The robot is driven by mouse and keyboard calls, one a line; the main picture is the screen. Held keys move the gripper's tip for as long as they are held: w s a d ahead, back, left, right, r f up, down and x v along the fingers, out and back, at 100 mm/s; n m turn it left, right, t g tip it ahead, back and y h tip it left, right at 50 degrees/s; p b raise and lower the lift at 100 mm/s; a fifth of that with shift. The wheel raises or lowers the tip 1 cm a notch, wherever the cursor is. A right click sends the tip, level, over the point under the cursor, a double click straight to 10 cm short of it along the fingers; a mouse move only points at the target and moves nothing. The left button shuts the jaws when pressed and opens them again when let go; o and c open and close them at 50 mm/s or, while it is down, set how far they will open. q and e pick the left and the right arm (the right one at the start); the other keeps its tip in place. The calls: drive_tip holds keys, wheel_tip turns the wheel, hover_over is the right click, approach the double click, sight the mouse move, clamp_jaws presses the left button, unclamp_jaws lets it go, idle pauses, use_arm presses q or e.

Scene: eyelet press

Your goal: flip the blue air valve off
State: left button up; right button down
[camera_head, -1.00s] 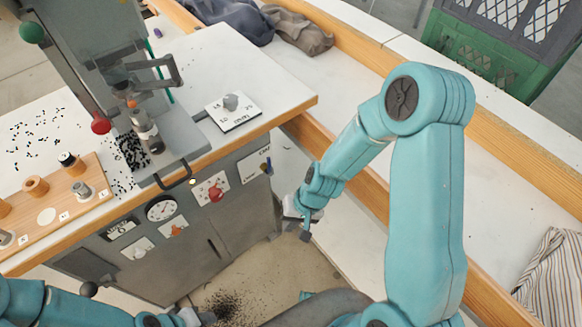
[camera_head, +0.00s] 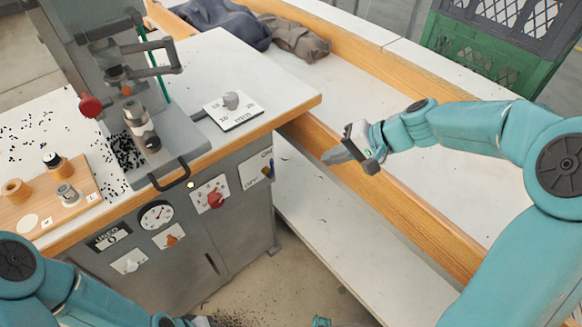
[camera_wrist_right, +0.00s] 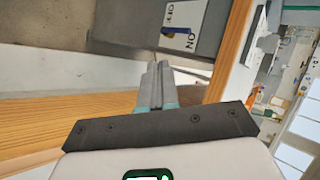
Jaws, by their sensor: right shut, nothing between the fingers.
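The blue air valve (camera_head: 267,172) is a small lever on a white plate marked ON, at the right end of the grey cabinet front. It also shows as a small blue bar in the right wrist view (camera_wrist_right: 190,35), ahead of and right of the fingers. I cannot tell its exact position. My right gripper (camera_head: 335,156) is shut and empty, to the right of the valve and apart from it. Its fingers show pressed together in the right wrist view (camera_wrist_right: 158,80). My left gripper (camera_head: 202,321) is mostly cut off at the bottom edge.
The red knob (camera_head: 215,199), round gauge (camera_head: 156,216) and orange switch (camera_head: 172,240) sit left of the valve. A wooden rail (camera_head: 400,205) runs beneath my right gripper. A dial plate (camera_head: 233,110) lies on the worktop. Open space lies between gripper and cabinet.

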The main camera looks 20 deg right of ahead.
drive_tip(key=shift+r, duration=0.2)
drive_tip(key=w+a+r+x, duration=0.1)
drive_tip(key=r+x, duration=0.1)
drive_tip(key=x, duration=1.1)
drive_tip(key=shift+a, duration=0.2)
drive_tip(key=shift+f, duration=0.1)
